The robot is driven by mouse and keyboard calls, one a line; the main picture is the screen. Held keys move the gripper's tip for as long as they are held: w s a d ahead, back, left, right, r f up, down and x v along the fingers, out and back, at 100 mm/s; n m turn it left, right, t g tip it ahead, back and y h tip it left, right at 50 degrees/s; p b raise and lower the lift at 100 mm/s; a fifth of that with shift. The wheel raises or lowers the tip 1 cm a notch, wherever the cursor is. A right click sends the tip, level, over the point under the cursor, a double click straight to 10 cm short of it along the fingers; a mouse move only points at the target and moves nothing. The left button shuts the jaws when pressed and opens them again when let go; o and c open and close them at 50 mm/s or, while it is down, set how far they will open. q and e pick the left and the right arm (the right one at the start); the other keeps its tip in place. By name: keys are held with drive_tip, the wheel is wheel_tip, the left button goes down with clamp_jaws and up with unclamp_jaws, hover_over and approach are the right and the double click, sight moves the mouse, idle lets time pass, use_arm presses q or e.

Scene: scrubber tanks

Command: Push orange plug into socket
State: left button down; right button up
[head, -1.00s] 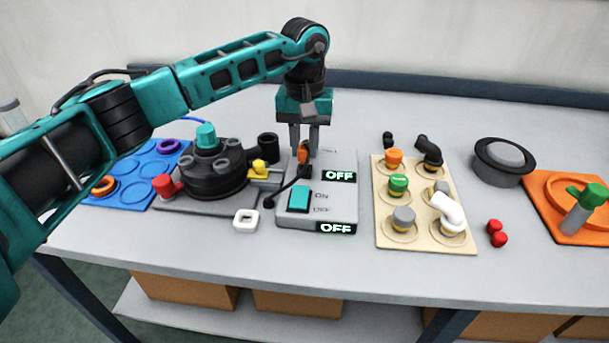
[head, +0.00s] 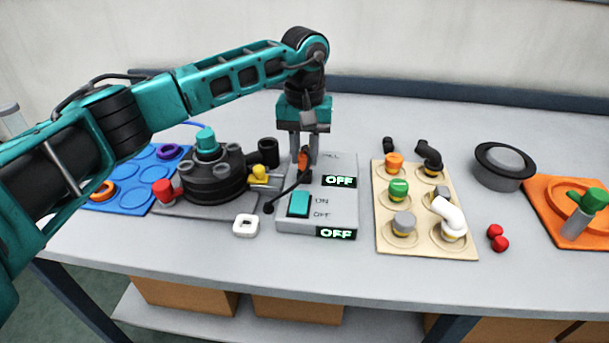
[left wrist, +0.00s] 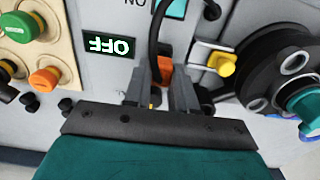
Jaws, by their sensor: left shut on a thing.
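The orange plug (head: 303,158) is at the upper left part of the grey switch box (head: 340,202), with a black cable running from it down to the left. My left gripper (head: 304,160) points down from above and is shut on the plug. In the left wrist view the plug (left wrist: 165,70) shows between the two fingers (left wrist: 160,95). The socket is hidden under the plug and fingers, and I cannot tell how deep the plug sits. Both displays on the box (head: 339,181) read OFF. My right gripper is not in view.
A black round tank with a teal cap (head: 206,140) and a yellow valve (head: 259,171) stand close left of the box. A beige board (head: 384,228) with coloured knobs and pipes is to the right. A white square ring (head: 245,224) lies in front.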

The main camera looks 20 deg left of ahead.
use_arm(q)
drive_tip(key=shift+f, duration=0.1)
drive_tip(key=shift+f+b, duration=0.65)
drive_tip(key=shift+f, duration=0.25)
drive_tip(key=c, duration=0.8)
unclamp_jaws()
drive_tip(key=shift+c, duration=0.2)
drive_tip(key=shift+o, duration=0.3)
drive_tip(key=o, duration=0.4)
wheel_tip(320, 180, up, 9)
drive_tip(key=p, duration=0.5)
drive_tip(key=shift+f+p, duration=0.15)
drive_tip(key=shift+p, duration=0.25)
drive_tip(key=shift+f, duration=0.1)
